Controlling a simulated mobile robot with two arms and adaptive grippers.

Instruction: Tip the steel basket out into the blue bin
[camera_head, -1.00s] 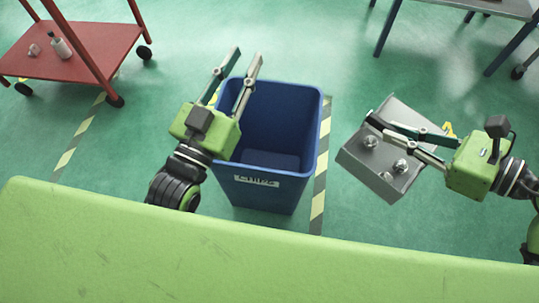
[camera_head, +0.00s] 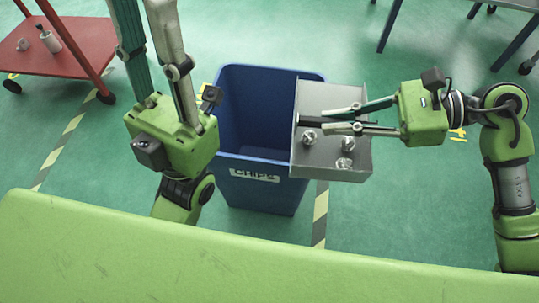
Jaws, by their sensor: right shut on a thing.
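The steel basket (camera_head: 350,95) is a grey open tray with three shiny metal castings (camera_head: 345,145) lying in it. My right gripper (camera_head: 328,119) is shut on the basket from the right, probably on its inner divider or handle; the exact grip is hard to see. The basket looks roughly level, and its left part overlaps the right rim of the blue bin in the picture. The blue bin (camera_head: 262,194) stands upright on the floor, with a "CHIPS" label on its front. My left gripper (camera_head: 140,8) is open and empty, left of the bin, its fingertips at the top edge.
A red cart (camera_head: 70,60) with small items on it stands at the upper left. A table with blue legs (camera_head: 389,27) is at the upper right. Striped floor tape (camera_head: 320,215) runs beside the bin. A light green surface (camera_head: 200,260) fills the foreground.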

